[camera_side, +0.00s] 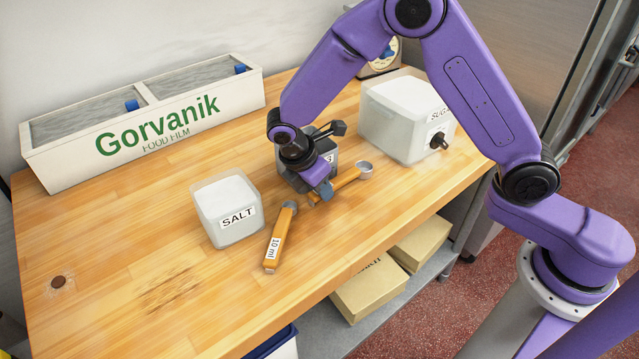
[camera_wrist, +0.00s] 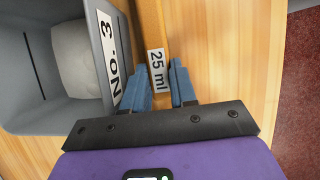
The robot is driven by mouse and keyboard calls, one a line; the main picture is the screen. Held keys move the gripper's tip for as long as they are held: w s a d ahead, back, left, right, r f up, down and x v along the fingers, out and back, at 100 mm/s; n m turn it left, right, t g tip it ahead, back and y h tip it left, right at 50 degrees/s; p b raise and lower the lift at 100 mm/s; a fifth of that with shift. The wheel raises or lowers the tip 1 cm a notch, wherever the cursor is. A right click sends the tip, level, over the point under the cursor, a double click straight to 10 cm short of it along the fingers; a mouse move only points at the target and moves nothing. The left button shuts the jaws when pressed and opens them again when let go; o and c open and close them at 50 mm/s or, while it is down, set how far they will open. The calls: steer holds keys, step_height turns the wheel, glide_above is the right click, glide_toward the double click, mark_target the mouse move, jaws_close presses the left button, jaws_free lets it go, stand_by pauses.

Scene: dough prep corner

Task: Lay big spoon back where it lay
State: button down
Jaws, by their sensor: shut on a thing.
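The big spoon, labelled 25 ml, has an orange handle and a metal bowl (camera_side: 364,168); its handle (camera_wrist: 152,25) runs upward out of the wrist view. My gripper (camera_side: 325,191) is shut on the handle at the labelled end. In the wrist view, its blue fingers (camera_wrist: 164,80) are on either side of the label. The spoon is low over the wooden table (camera_side: 190,270), its bowl towards the sugar tub; I cannot tell whether it touches the wood. A smaller spoon, labelled 10 ml (camera_side: 276,247), lies on the table to the left.
A grey bin marked No. 3 (camera_wrist: 112,60) stands close beside my gripper, partly hidden by it in the side view. A salt tub (camera_side: 228,212) stands to the left and a sugar tub (camera_side: 395,120) to the right. A Gorvanik film box (camera_side: 80,165) is at the back.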

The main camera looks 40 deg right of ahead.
steer(key=shift+f, duration=0.1)
steer(key=c, duration=0.8)
jaws_free()
steer(key=v, duration=1.7)
steer(key=s+d+f+m+y, duration=0.1)
steer(key=s+d+m, duration=0.1)
steer(key=s+d, duration=0.4)
steer(key=s+d+m+y, duration=0.2)
steer(key=s+d, duration=0.4)
steer(key=s, duration=0.6)
steer(key=s+d+f+m+y, duration=0.1)
steer(key=s+d, duration=0.4)
steer(key=s, duration=0.5)
steer(key=shift+d+f+m+y, duration=0.35)
steer(key=shift+d+m+y, duration=0.05)
steer(key=shift+y, duration=0.1)
